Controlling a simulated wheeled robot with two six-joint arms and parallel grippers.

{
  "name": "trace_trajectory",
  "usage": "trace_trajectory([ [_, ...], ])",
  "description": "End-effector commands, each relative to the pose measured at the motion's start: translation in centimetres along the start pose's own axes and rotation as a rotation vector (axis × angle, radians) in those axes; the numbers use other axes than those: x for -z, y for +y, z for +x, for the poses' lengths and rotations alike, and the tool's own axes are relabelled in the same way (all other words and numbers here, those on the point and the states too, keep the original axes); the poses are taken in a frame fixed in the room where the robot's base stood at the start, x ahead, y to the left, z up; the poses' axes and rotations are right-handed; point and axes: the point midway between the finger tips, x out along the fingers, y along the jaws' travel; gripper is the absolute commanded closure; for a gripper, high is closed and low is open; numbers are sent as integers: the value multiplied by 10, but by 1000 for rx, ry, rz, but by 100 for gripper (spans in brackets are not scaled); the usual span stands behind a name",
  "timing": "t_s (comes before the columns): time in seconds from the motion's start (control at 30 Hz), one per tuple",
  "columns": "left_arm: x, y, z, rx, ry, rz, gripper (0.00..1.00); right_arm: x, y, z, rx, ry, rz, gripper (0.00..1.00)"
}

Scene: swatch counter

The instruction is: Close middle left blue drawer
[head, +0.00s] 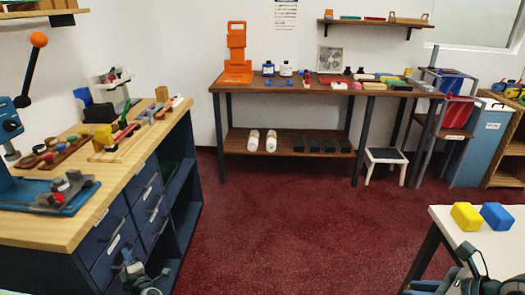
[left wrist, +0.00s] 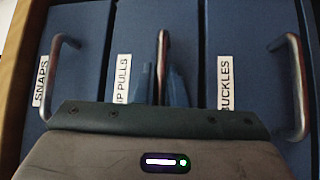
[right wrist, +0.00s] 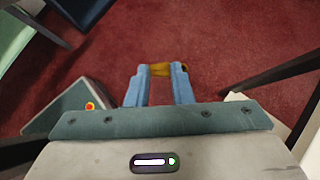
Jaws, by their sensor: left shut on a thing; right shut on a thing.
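The blue drawers (head: 103,239) are in the front of the wooden-topped bench at the left of the head view. In the left wrist view, the drawer labelled with "P PULLS" (left wrist: 140,25) lies between drawers labelled "SNAPS" and "BUCKLES". My left gripper (left wrist: 163,72) is shut on the metal handle (left wrist: 163,42) of this middle drawer. It also shows low at the left in the head view (head: 125,252). How far the drawer stands out cannot be told. My right gripper (right wrist: 160,74) is shut on a small yellow-brown thing (right wrist: 160,69), mostly hidden, above the red floor.
The bench top (head: 75,225) holds tools and a blue press. A white table (head: 440,222) at the right bears a yellow block (head: 466,216) and a blue block (head: 497,216). A long wooden table (head: 225,86) stands at the back. The red floor between is clear.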

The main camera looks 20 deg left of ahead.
Motion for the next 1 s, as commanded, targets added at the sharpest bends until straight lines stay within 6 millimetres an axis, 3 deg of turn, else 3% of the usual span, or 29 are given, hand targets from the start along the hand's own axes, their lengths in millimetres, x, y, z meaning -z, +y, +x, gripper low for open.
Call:
trace_trajectory([
  [0.27,2,2,3,-6,2,4,100,0,0,0,0,0,0,100],
  [0.3,2,2,4,-6,2,5,88,0,0,0,0,0,0,100],
  [0.4,2,2,4,-6,2,5,69,0,0,0,0,0,0,100],
  [1.0,2,-2,-6,2,1,6,68,0,0,0,0,0,0,100],
])
